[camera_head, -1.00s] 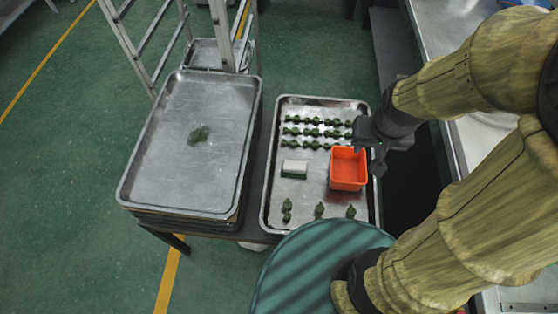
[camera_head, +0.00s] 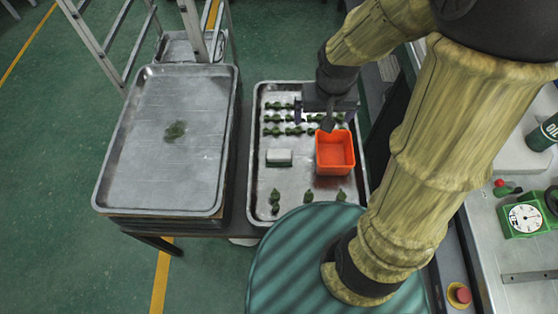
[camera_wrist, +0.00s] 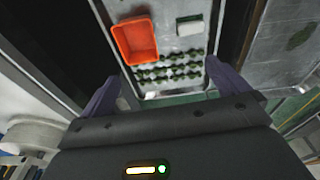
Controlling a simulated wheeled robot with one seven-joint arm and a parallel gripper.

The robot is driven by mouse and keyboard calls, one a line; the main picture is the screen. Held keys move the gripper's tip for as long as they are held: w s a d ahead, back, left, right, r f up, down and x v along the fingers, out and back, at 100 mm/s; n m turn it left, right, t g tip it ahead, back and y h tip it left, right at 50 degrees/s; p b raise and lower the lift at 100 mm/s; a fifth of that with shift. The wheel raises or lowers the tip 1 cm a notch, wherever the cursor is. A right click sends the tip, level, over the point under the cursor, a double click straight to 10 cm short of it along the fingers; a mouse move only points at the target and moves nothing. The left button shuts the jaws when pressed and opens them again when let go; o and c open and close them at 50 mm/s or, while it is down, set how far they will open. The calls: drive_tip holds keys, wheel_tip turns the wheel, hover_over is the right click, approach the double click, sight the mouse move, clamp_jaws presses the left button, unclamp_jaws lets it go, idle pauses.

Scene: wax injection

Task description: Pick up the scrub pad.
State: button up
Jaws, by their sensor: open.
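The scrub pad (camera_head: 279,158), a small block with a white top and a dark green lower edge, lies on the right metal tray (camera_head: 257,190), left of the orange bin. It also shows in the wrist view (camera_wrist: 190,27), at the top right of centre. My gripper (camera_head: 313,118) is open and empty. It hangs above the far part of the tray, over the rows of green pieces, apart from the pad. In the wrist view, its two purple-grey fingers (camera_wrist: 162,75) are spread wide with nothing between them.
The orange bin (camera_head: 335,153) stands empty right of the pad. Several green pieces (camera_head: 290,131) lie in rows behind it, and a few more (camera_head: 275,201) in front. A stacked left tray (camera_head: 160,180) holds one green piece. A ladder (camera_head: 193,30) stands behind.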

drive_tip(key=g+b, duration=0.2)
drive_tip(key=b, duration=0.7)
hover_over(279, 153)
wheel_tip(279, 153, down, 16)
drive_tip(key=shift+w+a+r+m, duration=0.1)
drive_tip(key=shift+w+r+m, duration=0.1)
drive_tip(key=shift+r+m, duration=0.1)
wheel_tip(279, 153, down, 12)
drive_tip(key=shift+f+b, duration=0.15)
drive_tip(key=shift+b, duration=0.65)
drive_tip(key=shift+f, duration=0.1)
drive_tip(key=f, duration=0.5)
drive_tip(key=shift+s+b, duration=0.2)
drive_tip(key=shift+b, duration=0.15)
